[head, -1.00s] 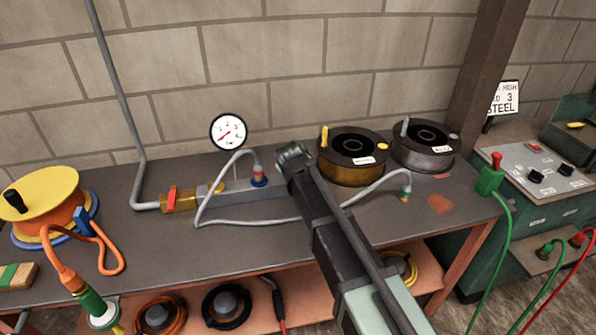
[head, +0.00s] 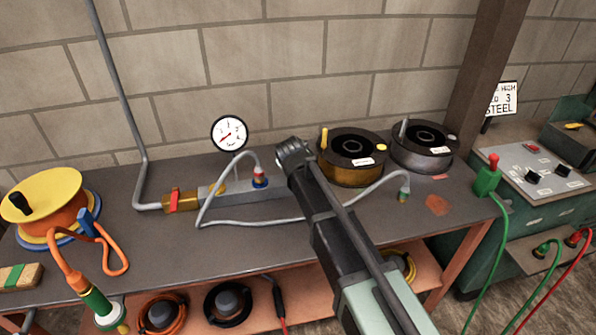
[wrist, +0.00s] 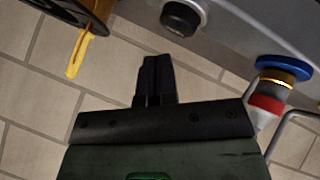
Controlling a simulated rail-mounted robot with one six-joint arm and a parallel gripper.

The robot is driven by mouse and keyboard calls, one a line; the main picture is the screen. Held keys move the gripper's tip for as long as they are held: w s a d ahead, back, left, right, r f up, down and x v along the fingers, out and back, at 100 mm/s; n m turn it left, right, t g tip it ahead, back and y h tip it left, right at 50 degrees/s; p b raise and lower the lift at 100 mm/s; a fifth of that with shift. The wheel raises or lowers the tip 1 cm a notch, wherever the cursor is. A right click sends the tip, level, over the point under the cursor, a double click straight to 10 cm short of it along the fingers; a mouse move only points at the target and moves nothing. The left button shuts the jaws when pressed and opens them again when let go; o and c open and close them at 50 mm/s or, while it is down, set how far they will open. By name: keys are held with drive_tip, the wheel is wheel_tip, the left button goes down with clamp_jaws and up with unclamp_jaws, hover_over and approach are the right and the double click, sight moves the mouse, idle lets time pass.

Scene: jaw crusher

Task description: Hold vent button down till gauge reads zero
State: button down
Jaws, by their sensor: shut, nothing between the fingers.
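The round white pressure gauge (head: 229,133) stands above the grey manifold block (head: 225,190) in the head view. Its red needle slants toward the lower left of the dial; the exact reading is too small to tell. My gripper (head: 292,152) is at the right end of the manifold, and its arm hides that end. In the wrist view a round black button (wrist: 183,17) sits in a grey collar on the manifold, probably the vent button. My shut, empty gripper fingers (wrist: 156,65) are just below it in the picture, apparently apart from it.
A hose fitting with blue and red rings (head: 260,178) stands close left of my gripper. A grey hose (head: 280,221) loops across the bench. Two reels, a brass one (head: 345,174) and a dark one (head: 422,160), stand at right. The brick wall is close behind.

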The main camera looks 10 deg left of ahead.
wheel_tip(320, 180, up, 5)
drive_tip(key=p, duration=0.4)
drive_tip(key=shift+f, duration=0.15)
drive_tip(key=shift+d+f, duration=0.1)
drive_tip(key=s+d+f+m+g+p, duration=0.1)
drive_tip(key=s+d+m+g, duration=0.8)
drive_tip(key=s+d, duration=1.8)
drive_tip(key=shift+d+f+m+p, duration=0.3)
drive_tip(key=shift+d+f+p, duration=0.05)
drive_tip(key=shift+d+p, duration=0.8)
drive_tip(key=shift+a, duration=0.1)
